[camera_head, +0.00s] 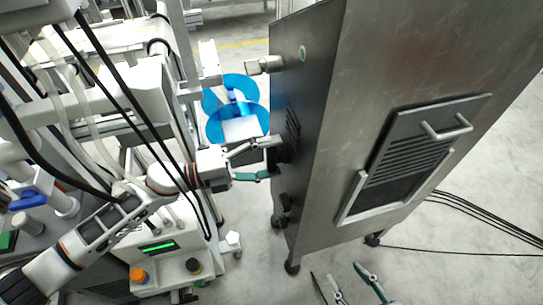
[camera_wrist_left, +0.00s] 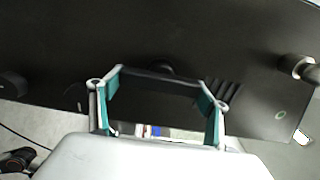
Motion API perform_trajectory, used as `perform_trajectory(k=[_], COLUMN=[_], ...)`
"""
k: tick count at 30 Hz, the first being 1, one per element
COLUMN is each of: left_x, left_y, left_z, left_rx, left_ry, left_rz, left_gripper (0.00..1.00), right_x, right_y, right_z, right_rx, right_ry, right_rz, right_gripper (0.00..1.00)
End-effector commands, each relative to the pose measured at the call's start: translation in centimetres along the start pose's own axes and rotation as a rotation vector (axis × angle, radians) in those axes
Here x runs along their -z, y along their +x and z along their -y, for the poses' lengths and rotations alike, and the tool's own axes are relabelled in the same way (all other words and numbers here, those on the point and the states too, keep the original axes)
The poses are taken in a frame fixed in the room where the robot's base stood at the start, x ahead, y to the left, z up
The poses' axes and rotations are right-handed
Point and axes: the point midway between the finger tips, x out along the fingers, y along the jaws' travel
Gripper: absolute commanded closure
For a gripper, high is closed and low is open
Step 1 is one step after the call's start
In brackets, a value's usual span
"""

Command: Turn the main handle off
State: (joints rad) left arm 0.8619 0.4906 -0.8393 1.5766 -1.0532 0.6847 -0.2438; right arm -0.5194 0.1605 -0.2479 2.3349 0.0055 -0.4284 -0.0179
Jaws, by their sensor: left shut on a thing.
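The dark main handle (camera_head: 284,153) sticks out from the dark left side face of the metal cabinet (camera_head: 330,110). My left gripper (camera_head: 272,158) is at this side face, with its two fingers on either side of the handle and shut on it. In the left wrist view, the fingers (camera_wrist_left: 160,80) stand wide apart with the black handle (camera_wrist_left: 158,98) between them. Black on black makes its outline and angle hard to tell. My right gripper (camera_head: 346,272) shows at the bottom of the head view, its fingers apart and empty above the floor.
A metal knob (camera_head: 264,65) juts from the upper side face. Blue film reels (camera_head: 238,120) stand behind my left gripper. A machine with an orange knob (camera_head: 138,275) is at the lower left. Black cables (camera_head: 480,215) lie on the floor at the right.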

Motion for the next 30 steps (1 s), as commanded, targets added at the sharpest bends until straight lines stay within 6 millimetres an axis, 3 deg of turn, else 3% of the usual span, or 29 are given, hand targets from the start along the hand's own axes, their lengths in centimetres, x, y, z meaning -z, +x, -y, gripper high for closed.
perform_trajectory(k=[14,15,17,30], left_x=[0.0,0.0,0.0,-0.05], left_y=[-0.01,-0.01,-0.01,-0.57], left_z=[-0.06,-0.06,-0.06,-0.07], left_rx=[-0.001,-0.001,-0.001,-0.001], left_ry=[0.019,0.019,0.019,0.016], left_rz=[0.0,0.0,0.0,0.001], left_gripper=[0.46,0.22,0.07,0.07], right_x=[0.32,0.31,0.27,0.19], right_y=[0.02,0.02,0.03,0.15], right_z=[-0.01,-0.01,0.01,0.0], right_rx=[0.0,0.0,0.0,-0.001], right_ry=[0.002,0.002,0.002,0.003], right_rz=[-0.006,-0.006,-0.005,-0.003], right_gripper=[0.6,0.6,0.6,0.6])
